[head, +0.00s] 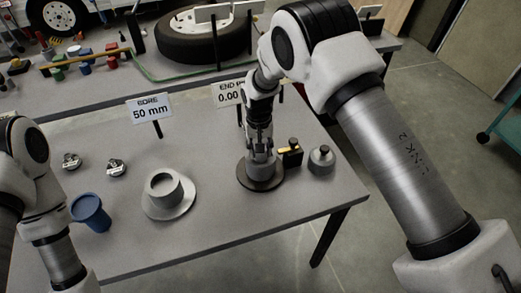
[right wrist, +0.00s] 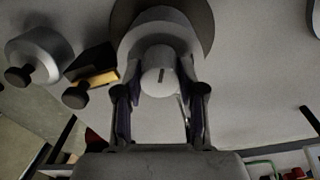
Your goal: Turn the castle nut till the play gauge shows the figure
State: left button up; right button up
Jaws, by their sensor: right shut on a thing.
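My right gripper (head: 262,150) points down over a grey hub (head: 264,170) on a dark round base (head: 262,184) on the table. In the right wrist view its fingers (right wrist: 160,100) are closed around a light grey slotted cylinder (right wrist: 158,68), seemingly the castle nut, at the hub's centre. The nut is hidden by the gripper in the head view. A white sign (head: 229,93) behind the gripper reads "END P..." and "0.00"; my right arm hides its right part, including any further digits. My left gripper is outside the frames.
Right of the hub stand a black-and-brass block (head: 291,154) and a grey knobbed weight (head: 321,160). To the left are a grey flanged cup (head: 168,200), a blue cup (head: 91,214), two small metal parts (head: 72,161) and a "BORE 50 mm" sign (head: 149,108). The front middle table is clear.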

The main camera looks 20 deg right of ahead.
jog(key=shift+f+m, duration=0.1)
jog(key=shift+m, duration=0.2)
jog(key=o, duration=1.1)
jog(key=shift+o, duration=0.2)
notch_tip(320, 180, up, 12)
jog(key=shift+a, duration=0.15)
jog(key=shift+w, duration=0.1)
